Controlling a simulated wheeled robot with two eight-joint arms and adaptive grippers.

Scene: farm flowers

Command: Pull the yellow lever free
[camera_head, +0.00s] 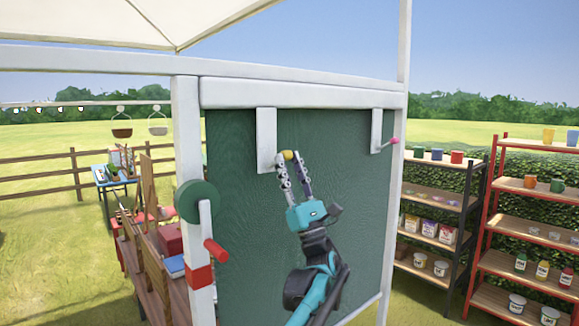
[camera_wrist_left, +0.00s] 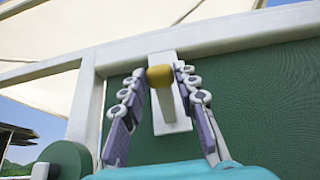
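The yellow lever shows as a yellow knob (camera_head: 288,155) at the lower end of a white bracket (camera_head: 266,135) on the green panel (camera_head: 240,230). My left gripper (camera_head: 291,158) reaches up to it from below, with one finger on each side of the knob. In the left wrist view the yellow knob (camera_wrist_left: 160,75) sits between the fingertips (camera_wrist_left: 160,72), which come in close on both sides. The gripper looks shut on it. The lever's shaft is hidden behind the knob and fingers. My right gripper is out of view.
A second white bracket (camera_head: 377,130) holds a pink-tipped lever (camera_head: 394,141) to the right. Shelves (camera_head: 435,195) with pots and cans stand at the right. A cluttered table is at the left.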

